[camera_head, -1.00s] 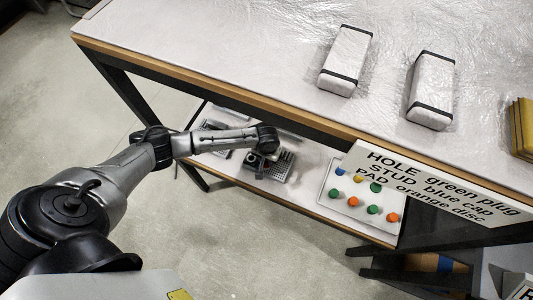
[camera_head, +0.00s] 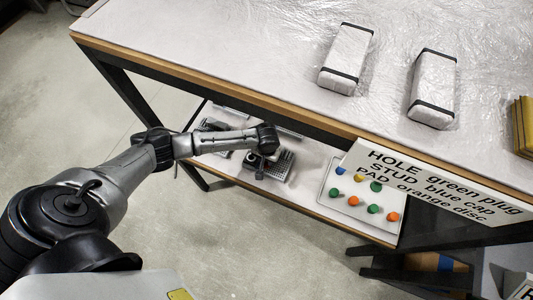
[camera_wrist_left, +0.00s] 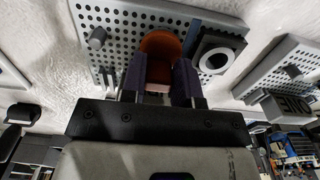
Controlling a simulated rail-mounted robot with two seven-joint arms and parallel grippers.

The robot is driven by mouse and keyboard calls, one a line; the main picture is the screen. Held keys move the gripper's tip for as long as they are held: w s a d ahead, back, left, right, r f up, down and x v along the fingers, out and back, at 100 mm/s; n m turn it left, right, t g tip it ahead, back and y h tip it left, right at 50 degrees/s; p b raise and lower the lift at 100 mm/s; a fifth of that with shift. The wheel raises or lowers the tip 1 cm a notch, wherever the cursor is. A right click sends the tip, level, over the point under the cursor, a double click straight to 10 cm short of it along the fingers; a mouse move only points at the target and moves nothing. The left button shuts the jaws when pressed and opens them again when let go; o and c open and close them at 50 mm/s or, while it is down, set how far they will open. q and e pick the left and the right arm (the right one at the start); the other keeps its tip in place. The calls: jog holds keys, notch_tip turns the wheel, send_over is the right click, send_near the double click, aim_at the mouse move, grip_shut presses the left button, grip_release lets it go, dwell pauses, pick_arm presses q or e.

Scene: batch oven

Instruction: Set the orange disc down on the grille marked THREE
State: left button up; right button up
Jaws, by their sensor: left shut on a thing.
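My left gripper (camera_wrist_left: 161,72) is shut on the orange disc (camera_wrist_left: 160,44), which shows between its two fingers in the left wrist view. The disc is over a grey perforated grille (camera_wrist_left: 122,19); I cannot tell whether they touch. This grille has a grey stud (camera_wrist_left: 97,38) and a dark square block with a round white-rimmed opening (camera_wrist_left: 215,52). Its marking is not readable. In the head view my left gripper (camera_head: 257,165) is low over a grille (camera_head: 283,164) on the lower shelf, and the disc is hidden.
A white tray (camera_head: 336,206) with several coloured pieces lies right of the grille. Another grille (camera_head: 215,124) is partly hidden behind my left arm. The upper table (camera_head: 230,50) overhangs the shelf. A sign (camera_head: 435,185) pairs PAD with orange disc.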

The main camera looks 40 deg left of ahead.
pick_arm(q)
jog(key=shift+f, duration=0.5)
jog(key=o, duration=1)
jog(key=shift+c, duration=0.2)
